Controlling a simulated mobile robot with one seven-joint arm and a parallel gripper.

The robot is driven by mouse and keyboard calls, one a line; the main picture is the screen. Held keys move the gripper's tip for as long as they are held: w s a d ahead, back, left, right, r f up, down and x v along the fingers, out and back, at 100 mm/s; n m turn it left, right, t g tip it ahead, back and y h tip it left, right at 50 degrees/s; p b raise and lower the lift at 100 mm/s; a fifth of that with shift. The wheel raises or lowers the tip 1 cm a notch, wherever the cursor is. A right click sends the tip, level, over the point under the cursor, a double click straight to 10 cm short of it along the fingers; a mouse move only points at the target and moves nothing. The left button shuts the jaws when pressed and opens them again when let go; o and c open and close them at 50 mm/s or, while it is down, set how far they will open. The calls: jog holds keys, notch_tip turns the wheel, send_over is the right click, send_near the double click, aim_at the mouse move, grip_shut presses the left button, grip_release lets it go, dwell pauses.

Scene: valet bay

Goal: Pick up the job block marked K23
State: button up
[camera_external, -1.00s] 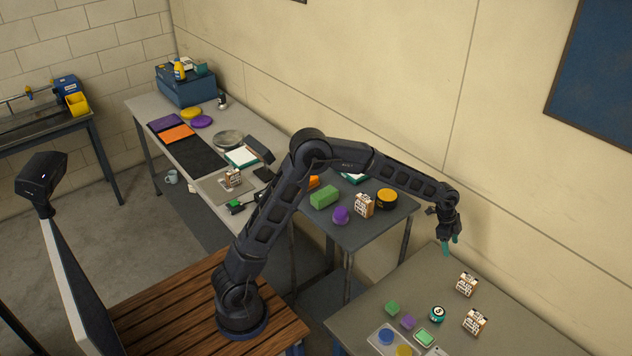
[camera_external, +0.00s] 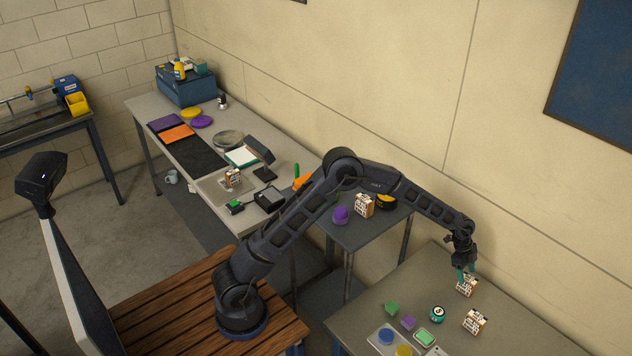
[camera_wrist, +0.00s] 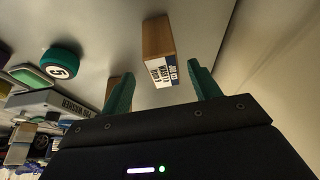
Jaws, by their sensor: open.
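A block with a printed label (camera_external: 467,286) stands on the near grey table, close to the wall. A similar block (camera_external: 475,321) stands nearer the front of that table. My gripper (camera_external: 466,271) is open, its teal fingers pointing down at the top of the block by the wall. In the wrist view a brown block with a white printed label (camera_wrist: 158,42) shows between the spread fingers, and my gripper (camera_wrist: 163,82) is empty. Another brown block (camera_wrist: 112,84) is partly hidden behind the left finger. I cannot read K23 on any block.
Other labelled blocks stand on the middle table (camera_external: 364,205) and far bench (camera_external: 233,176). The wall is close behind.

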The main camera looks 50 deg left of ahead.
aim_at(468, 277)
jog(key=shift+x, duration=2.6)
jog(key=shift+w, duration=0.15)
jog(key=c, duration=1.1)
jog(key=shift+r, duration=0.15)
